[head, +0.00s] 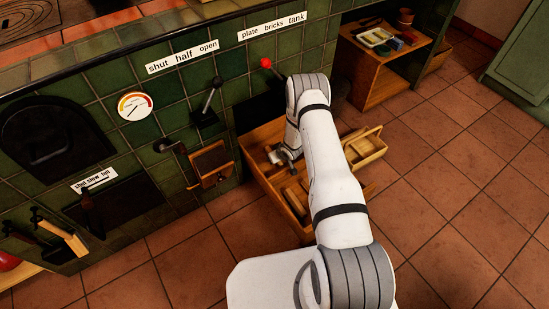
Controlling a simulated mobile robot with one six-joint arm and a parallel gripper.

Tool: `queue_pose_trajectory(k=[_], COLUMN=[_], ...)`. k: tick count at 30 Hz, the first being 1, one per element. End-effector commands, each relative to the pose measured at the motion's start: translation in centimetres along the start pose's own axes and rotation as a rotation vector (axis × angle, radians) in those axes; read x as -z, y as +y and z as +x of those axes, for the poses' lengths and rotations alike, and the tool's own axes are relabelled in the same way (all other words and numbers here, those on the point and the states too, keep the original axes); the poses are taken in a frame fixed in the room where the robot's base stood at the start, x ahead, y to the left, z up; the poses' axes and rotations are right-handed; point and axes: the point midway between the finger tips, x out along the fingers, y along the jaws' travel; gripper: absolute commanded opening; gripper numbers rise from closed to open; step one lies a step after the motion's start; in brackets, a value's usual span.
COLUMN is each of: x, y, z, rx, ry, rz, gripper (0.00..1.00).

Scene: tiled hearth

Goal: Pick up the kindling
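I cannot clearly make out the kindling. Pale wooden pieces (297,197) in the open wooden box (262,180) below the tiled front may be it. My gripper (280,156) is low over the far part of this box, pointing down among its contents. Its fingers are small and partly hidden by my arm, so I cannot tell whether they are open or hold anything. My arm also covers the right part of the box.
A small pale wooden tray (366,146) is right of my arm. A wooden shelf unit (378,72) with small items stands further back. A red-knobbed lever (266,64) and a black lever (211,96) stick out from the tiled front. The floor (450,180) at right is clear.

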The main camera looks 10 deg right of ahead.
Motion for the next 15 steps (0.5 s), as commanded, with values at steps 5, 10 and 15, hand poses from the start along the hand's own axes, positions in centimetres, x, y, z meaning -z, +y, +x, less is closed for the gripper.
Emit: queue_pose_trajectory(k=[5, 10, 15], x=[0.01, 0.00, 0.00], y=[0.01, 0.02, 0.02], z=[-0.06, -0.08, -0.08], rx=[0.000, 0.000, 0.000], ry=[0.000, 0.000, 0.000], rz=[0.000, 0.000, 0.000], gripper=[0.36, 0.22, 0.08])
